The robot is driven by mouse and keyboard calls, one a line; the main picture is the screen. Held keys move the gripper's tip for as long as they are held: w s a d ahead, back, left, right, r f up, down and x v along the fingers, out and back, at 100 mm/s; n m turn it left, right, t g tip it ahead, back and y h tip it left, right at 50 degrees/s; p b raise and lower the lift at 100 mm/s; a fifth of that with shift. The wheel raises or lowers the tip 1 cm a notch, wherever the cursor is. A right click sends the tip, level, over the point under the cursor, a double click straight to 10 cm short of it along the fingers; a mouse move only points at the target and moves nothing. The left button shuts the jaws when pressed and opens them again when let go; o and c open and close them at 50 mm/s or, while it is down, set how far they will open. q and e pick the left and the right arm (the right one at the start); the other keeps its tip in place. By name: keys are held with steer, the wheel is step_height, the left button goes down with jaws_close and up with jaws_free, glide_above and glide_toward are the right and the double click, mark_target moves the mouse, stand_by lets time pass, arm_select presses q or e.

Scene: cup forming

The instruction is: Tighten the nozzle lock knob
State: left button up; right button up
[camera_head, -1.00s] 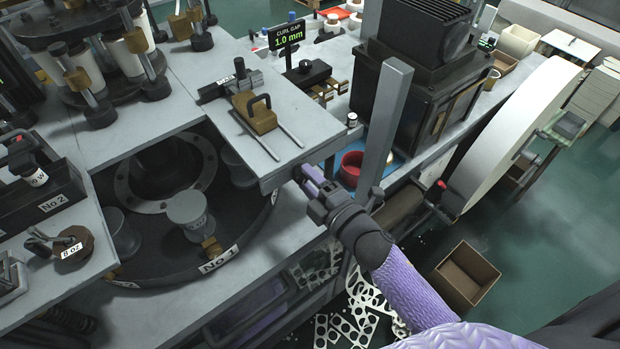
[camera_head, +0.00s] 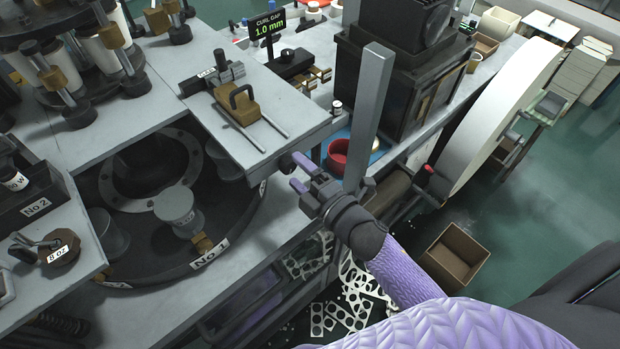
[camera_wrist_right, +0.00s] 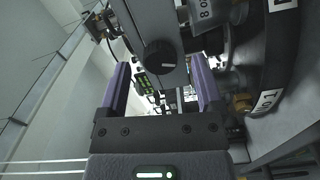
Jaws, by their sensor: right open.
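My left gripper is not in view.
A grey upright post (camera_head: 369,120) stands close beside my right gripper. The grey table (camera_head: 225,150) overhangs a dark turntable (camera_head: 140,255). A brown clamp (camera_head: 238,105) sits on rails on the table. A red ring (camera_head: 339,153) and cardboard box (camera_head: 455,253) are to the right.

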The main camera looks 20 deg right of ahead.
steer(key=v, duration=0.9)
steer(key=shift+b, duration=0.4)
steer(key=s+d+f+m+g+h+b, duration=0.1)
steer(key=s+f+m+g+h+b, duration=0.2)
steer(key=f, duration=0.8)
steer(key=s+d+f+m+g+b, duration=0.15)
steer(key=f+m+b, duration=0.3)
steer(key=f, duration=0.65)
steer(key=s+d+f+m+g+h+b, duration=0.1)
steer(key=s+f+m+g+h+b, duration=0.2)
steer(key=f, duration=0.7)
steer(key=s+a+f+m+g+b, duration=0.1)
steer(key=s+f+m+g+b, duration=0.6)
steer(key=s+f, duration=1.3)
steer(key=shift+f+g+b, duration=0.45)
steer(key=shift+g+b, duration=0.5)
steer(key=shift+b, duration=0.25)
